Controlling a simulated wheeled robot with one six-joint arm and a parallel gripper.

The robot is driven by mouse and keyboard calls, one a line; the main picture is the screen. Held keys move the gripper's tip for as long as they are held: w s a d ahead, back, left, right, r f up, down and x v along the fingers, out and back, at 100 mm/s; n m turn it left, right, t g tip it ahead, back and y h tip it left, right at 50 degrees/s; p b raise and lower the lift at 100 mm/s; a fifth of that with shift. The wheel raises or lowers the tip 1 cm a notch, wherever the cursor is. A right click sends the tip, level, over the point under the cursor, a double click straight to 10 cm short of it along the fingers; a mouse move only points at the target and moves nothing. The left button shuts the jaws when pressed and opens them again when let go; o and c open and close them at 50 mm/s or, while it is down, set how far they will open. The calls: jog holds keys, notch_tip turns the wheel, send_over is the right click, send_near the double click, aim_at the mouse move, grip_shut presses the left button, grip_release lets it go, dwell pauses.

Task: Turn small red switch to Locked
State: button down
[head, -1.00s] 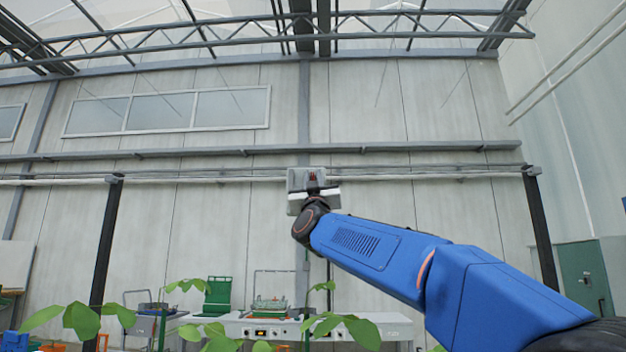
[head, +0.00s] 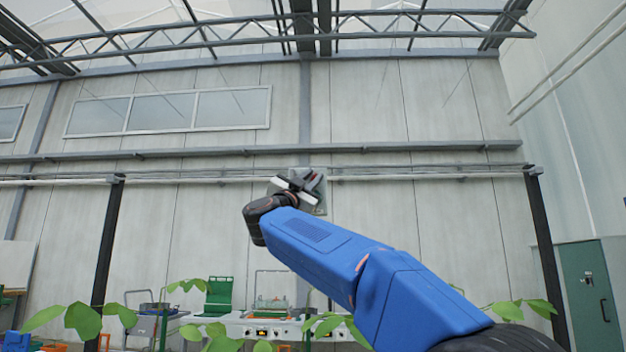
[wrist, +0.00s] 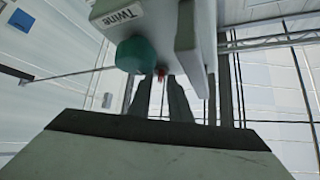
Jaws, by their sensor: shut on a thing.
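A grey box (head: 318,203) hangs in front of the wall in the head view, partly hidden by my gripper (head: 300,184). In the wrist view the pale box (wrist: 190,25) fills the top middle, with a label and a round green knob (wrist: 136,54) on it. The small red switch (wrist: 161,73) shows as a red bit just beyond my fingertips. My gripper (wrist: 160,82) is shut on it, with its two dark fingers on either side. The switch's setting and any Locked mark cannot be read.
A bench (head: 250,331) with equipment stands low at the back. Green leaves (head: 82,320) rise in the foreground. Dark posts (head: 106,240) stand left and right, and a green cabinet (head: 588,295) is at far right. The space around the box looks clear.

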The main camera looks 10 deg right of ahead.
jog(key=shift+a+m+g+h, duration=0.15)
jog(key=shift+m+g+h, duration=0.25)
jog(key=shift+m+g, duration=1.55)
jog(key=shift+m, duration=0.55)
jog(key=c, duration=1.9)
grip_release()
jog(key=shift+r, duration=0.1)
jog(key=v, duration=1.7)
jog(key=shift+a+f, duration=0.15)
jog(key=shift+f, duration=0.1)
